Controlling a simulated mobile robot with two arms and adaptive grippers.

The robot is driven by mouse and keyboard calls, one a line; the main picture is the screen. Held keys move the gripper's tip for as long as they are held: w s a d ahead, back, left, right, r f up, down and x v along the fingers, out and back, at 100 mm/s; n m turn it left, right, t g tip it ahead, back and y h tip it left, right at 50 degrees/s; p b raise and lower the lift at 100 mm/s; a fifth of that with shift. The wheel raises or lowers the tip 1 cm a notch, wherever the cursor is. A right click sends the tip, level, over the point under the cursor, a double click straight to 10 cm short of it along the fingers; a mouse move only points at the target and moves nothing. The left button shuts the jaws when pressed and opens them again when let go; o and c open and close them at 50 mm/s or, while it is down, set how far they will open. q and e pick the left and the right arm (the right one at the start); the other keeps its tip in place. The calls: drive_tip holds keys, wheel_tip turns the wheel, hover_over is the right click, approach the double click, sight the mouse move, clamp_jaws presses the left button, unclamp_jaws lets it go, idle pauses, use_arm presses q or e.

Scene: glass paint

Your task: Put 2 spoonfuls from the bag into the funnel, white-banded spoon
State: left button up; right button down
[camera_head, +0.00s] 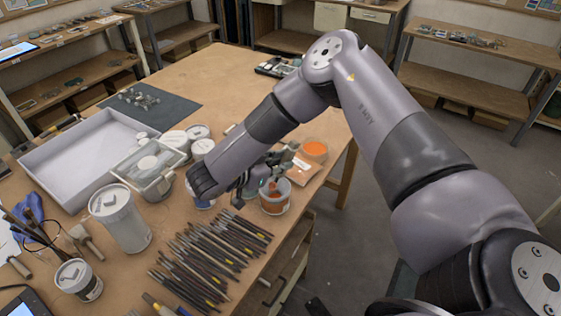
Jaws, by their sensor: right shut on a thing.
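My right arm reaches in from the right and bends down over the table. My right gripper (256,178) is beside a clear tub with orange contents (275,203). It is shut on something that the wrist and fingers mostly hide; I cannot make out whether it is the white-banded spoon. A small tan packet with an orange patch (302,168), possibly the bag, lies just right of the gripper. A round dish of orange material (315,149) is behind the packet. I cannot pick out a funnel. My left gripper is not in view.
Several dark sticks or tools (210,255) lie in front of the gripper. A white lidded jar (120,220), a clear lidded box (150,165) and a large white tray (62,168) stand left. The table's right edge is close.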

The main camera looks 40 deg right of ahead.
sight(289, 151)
drive_tip(key=shift+r, duration=0.15)
drive_tip(key=shift+s+d+r+p, duration=0.1)
drive_tip(key=shift+d+r+p, duration=0.25)
drive_tip(key=shift+r+p, duration=0.35)
drive_tip(key=shift+d+r+p, duration=0.35)
drive_tip(key=shift+r+p, duration=0.3)
wheel_tip(289, 151, up, 4)
drive_tip(key=p, duration=0.3)
drive_tip(key=shift+r, duration=0.2)
drive_tip(key=shift+f, duration=0.1)
drive_tip(key=shift+a, duration=0.15)
